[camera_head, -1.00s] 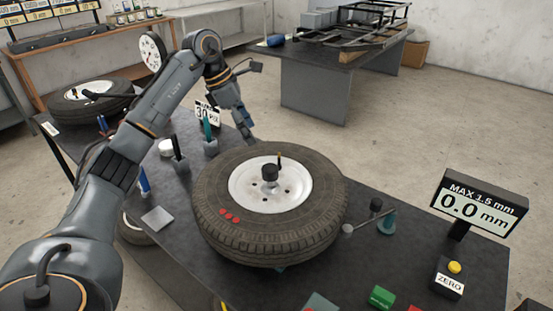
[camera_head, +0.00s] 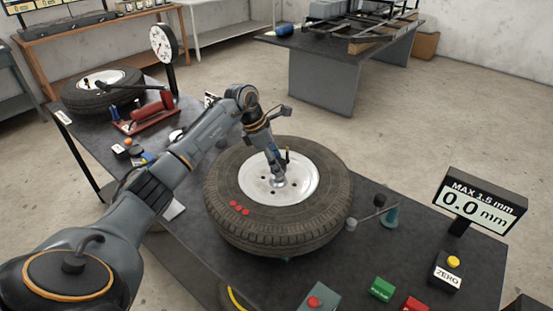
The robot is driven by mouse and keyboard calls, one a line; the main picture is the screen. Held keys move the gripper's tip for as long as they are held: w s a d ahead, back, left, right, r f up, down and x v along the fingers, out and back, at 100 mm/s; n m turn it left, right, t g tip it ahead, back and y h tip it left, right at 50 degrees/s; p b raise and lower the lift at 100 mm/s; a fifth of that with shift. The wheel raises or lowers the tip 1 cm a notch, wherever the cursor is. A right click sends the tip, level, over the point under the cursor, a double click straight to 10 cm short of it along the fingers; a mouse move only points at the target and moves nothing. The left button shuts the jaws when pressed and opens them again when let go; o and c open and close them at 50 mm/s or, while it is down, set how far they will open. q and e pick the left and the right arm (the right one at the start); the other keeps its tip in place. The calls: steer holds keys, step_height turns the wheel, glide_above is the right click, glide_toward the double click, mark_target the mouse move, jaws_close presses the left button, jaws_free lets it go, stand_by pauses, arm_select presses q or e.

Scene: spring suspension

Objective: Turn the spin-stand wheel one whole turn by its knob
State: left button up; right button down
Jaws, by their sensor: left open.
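The spin-stand wheel (camera_head: 230,180) lies flat on the dark bench, a black tyre around a white rim (camera_head: 300,188). Several red dots (camera_head: 239,208) sit on the tyre's near left side. A small dark upright post (camera_head: 287,156), which looks like the knob, shows just right of my gripper. My left gripper (camera_head: 278,181) is open and points down over the middle of the rim, hiding most of the hub. I cannot tell whether it touches the hub or post. My right gripper is not in view.
A display (camera_head: 477,207) reads 0.0 mm, with a ZERO button box (camera_head: 447,272) below it. A dial indicator (camera_head: 378,201) stands right of the tyre. Another wheel (camera_head: 95,90), a round gauge (camera_head: 163,43) and a red tool (camera_head: 150,112) are at the back left.

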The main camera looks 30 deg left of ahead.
arm_select(q)
steer(key=shift+c, duration=0.2)
jaws_close()
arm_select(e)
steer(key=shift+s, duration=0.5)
arm_select(q)
steer(key=shift+n, duration=0.4)
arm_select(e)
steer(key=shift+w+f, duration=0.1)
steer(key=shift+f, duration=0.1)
